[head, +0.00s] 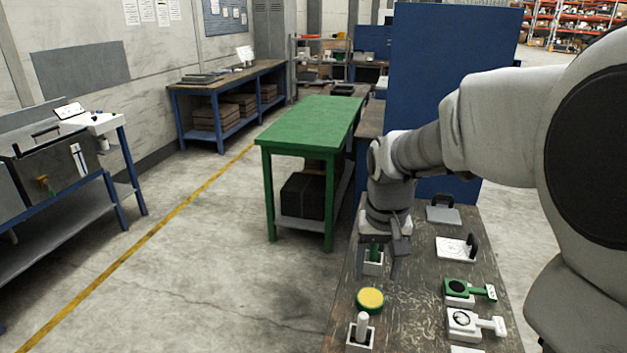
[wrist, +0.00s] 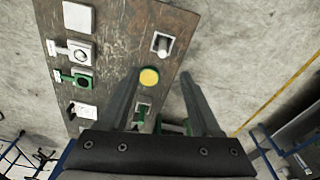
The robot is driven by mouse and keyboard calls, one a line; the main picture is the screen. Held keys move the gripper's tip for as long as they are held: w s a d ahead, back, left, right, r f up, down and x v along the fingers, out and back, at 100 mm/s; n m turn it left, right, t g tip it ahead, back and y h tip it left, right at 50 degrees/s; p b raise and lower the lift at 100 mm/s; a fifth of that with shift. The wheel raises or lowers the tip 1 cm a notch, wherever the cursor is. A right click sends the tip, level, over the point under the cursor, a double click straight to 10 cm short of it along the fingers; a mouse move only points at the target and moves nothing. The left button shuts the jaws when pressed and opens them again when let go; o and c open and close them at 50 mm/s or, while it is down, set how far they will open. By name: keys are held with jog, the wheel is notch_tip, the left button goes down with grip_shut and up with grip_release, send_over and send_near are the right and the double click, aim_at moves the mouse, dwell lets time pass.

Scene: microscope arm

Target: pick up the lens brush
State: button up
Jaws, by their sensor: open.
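Two upright handled pieces stand in small white square holders on the dark worktop. One is green (head: 375,250), directly by my gripper (head: 388,268); the other is white (head: 361,324), nearer the front edge. Either could be the lens brush; its bristles do not show, so I cannot tell which. In the wrist view the white piece (wrist: 164,46) lies beyond my fingertips, and the green piece's holder (wrist: 143,108) shows between my fingers. My gripper (wrist: 160,75) is open, pointing down, with nothing held between its fingers.
A round yellow-topped piece (head: 370,299) stands between the two holders. A green ring-shaped piece with a handle (head: 462,288) and a similar white one (head: 470,322) lie to the right. A tall blue panel (head: 455,85) stands behind. A green table (head: 315,118) stands to the left.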

aim_at(364, 315)
jog(key=shift+g, duration=0.5)
jog(key=w+f, duration=0.1)
jog(key=f, duration=0.4)
jog(key=w+f, duration=0.1)
jog(key=f, duration=0.4)
jog(key=w+f, duration=0.1)
jog(key=f, duration=0.4)
jog(key=shift+w+f+p, duration=0.1)
jog(key=shift+w+p, duration=0.1)
jog(key=shift+p, duration=0.15)
jog(key=shift+w+a+f, duration=0.1)
jog(key=shift+f, duration=1.35)
jog(key=shift+w+f, duration=0.1)
jog(key=shift+f, duration=1.3)
grip_shut()
